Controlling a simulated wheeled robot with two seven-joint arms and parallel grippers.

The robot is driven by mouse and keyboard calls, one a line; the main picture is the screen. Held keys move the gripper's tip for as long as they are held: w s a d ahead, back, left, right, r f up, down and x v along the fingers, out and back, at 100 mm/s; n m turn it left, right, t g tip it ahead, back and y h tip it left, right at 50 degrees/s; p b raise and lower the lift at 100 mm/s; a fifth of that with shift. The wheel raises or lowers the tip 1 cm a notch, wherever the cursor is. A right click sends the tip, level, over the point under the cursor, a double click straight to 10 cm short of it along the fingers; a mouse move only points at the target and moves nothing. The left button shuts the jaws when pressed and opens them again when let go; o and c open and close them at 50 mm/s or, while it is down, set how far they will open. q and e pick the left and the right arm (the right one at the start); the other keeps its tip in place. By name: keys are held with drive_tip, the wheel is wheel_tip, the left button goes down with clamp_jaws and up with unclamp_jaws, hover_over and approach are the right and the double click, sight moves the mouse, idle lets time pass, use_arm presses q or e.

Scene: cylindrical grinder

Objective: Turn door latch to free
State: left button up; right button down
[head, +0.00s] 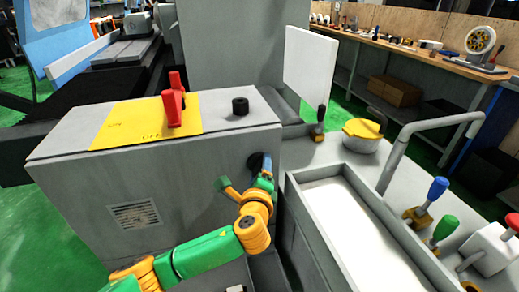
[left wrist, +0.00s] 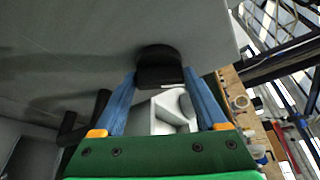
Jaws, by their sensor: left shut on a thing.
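The door latch shows as a black round knob (head: 256,161) on the front face of the grey cabinet, near its right edge. In the left wrist view the black knob (left wrist: 159,66) sits at the tips of my two blue fingers. My left gripper (head: 265,170) is at the knob, with its fingers shut on it from either side. The gripper hides part of the latch in the head view, so its turn angle is not clear. My right gripper is in neither view.
A red handle (head: 174,101) on a yellow plate (head: 118,124) and a black knob (head: 240,106) stand on the cabinet top. To the right are a grey trough (head: 340,215), a bent grey pipe (head: 398,155), a yellow-topped bowl (head: 361,134) and blue (head: 438,187) and green (head: 446,226) levers.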

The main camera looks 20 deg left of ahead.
use_arm(q)
drive_tip(key=shift+w+d+r+m+g+y+p, duration=0.1)
drive_tip(key=shift+m+g+y+p, duration=0.55)
drive_tip(key=shift+m+p, duration=1.1)
drive_tip(key=shift+d+m+g+y+p, duration=0.1)
drive_tip(key=shift+m+g+y+p, duration=0.65)
drive_tip(key=shift+p, duration=1.7)
drive_tip(key=shift+w+d+r+m+g+y+p, duration=0.1)
drive_tip(key=shift+m+g+y+p, duration=0.45)
drive_tip(key=shift+m+p, duration=1.3)
drive_tip(key=shift+p, duration=0.3)
drive_tip(key=o, duration=1.3)
drive_tip(key=shift+a+f, duration=0.1)
drive_tip(key=p+v, duration=0.2)
drive_tip(key=v, duration=0.5)
